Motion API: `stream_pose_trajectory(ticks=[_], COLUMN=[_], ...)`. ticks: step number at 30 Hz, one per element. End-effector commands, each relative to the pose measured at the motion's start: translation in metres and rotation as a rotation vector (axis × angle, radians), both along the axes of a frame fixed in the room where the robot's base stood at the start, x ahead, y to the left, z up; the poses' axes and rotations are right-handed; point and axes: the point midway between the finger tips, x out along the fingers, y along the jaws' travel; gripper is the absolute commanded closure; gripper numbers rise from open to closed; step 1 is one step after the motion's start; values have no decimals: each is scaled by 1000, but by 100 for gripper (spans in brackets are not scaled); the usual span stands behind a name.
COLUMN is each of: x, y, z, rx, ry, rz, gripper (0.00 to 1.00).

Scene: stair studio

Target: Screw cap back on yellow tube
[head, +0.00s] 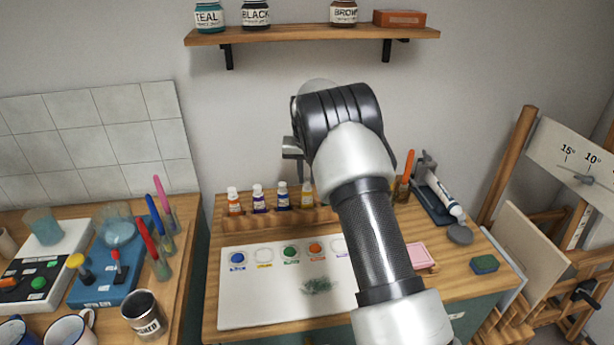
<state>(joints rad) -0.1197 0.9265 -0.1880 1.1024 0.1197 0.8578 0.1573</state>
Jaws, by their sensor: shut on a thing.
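The yellow tube (307,194) stands upright at the right end of the visible row in the wooden rack, partly hidden by my arm. My gripper (299,172) points down just above the yellow tube, at its top. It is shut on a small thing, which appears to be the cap. The cap is too small and too covered to make out, and I cannot tell whether it touches the tube's neck.
Orange, purple and dark blue tubes with white caps stand left in the rack (275,221). A white palette (235,312) lies in front. A shelf (300,37) with jars hangs above. A clamp stand with a white tube (440,195) and a sponge (484,264) are right.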

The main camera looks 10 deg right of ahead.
Motion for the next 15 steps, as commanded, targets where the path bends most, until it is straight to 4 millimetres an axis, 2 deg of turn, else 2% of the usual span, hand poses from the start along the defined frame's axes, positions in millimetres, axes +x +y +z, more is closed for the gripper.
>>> stream_pose_trajectory(ticks=[13, 14, 15], x=[0, 0, 0], y=[0, 0, 0], z=[-3, -3, -3], rx=[0, 0, 0], ry=[0, 0, 0], rz=[0, 0, 0], gripper=[100, 81, 74])
